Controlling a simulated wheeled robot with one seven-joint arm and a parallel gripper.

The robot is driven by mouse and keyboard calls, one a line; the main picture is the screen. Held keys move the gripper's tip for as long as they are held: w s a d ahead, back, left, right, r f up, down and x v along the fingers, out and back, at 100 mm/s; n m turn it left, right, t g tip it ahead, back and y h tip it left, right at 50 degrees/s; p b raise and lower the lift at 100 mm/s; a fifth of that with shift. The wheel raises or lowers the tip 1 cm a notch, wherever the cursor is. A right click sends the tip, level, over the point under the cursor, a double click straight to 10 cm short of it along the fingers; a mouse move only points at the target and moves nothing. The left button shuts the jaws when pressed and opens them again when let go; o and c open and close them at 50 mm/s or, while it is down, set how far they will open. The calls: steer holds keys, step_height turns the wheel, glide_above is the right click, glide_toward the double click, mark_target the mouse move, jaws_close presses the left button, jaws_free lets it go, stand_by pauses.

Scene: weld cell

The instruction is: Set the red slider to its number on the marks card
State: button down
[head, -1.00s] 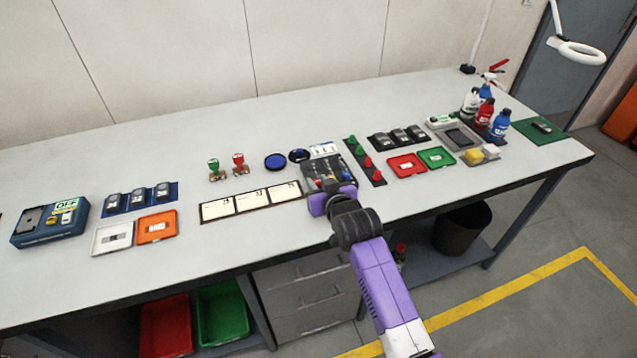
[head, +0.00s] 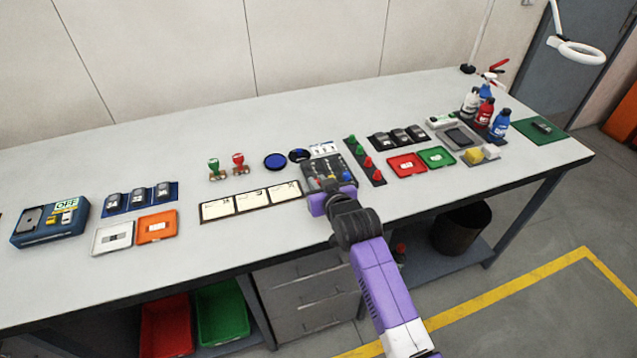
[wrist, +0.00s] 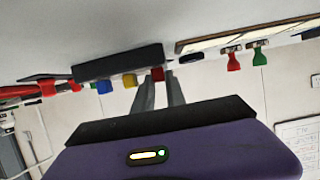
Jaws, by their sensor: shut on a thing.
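The dark slider panel (head: 322,168) lies flat on the bench, with its far part showing past my gripper in the head view. In the wrist view, which looks tilted, the panel (wrist: 118,64) carries a blue knob (wrist: 103,87), a yellow knob (wrist: 130,80) and the red slider (wrist: 157,74). My gripper (wrist: 160,88) is shut on the red slider, at the panel's end.
Left of the panel lie paper cards in a black frame (head: 251,199). A dark strip with green and red pegs (head: 363,162) stands close on the right, then red (head: 406,164) and green (head: 436,157) trays. Two stamps (head: 226,168) stand behind the cards.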

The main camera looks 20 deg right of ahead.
mark_target(309, 171)
stand_by(0.9)
steer(key=w+b, duration=0.5)
steer(key=w, duration=0.2)
steer(key=shift+w+f+b, duration=0.2)
steer(key=shift+b, duration=0.1)
steer(key=shift+w+r, duration=0.1)
steer(key=shift+w, duration=0.25)
steer(key=c, duration=1.6)
jaws_free()
steer(key=shift+r, duration=0.1)
steer(key=shift+c, duration=0.2)
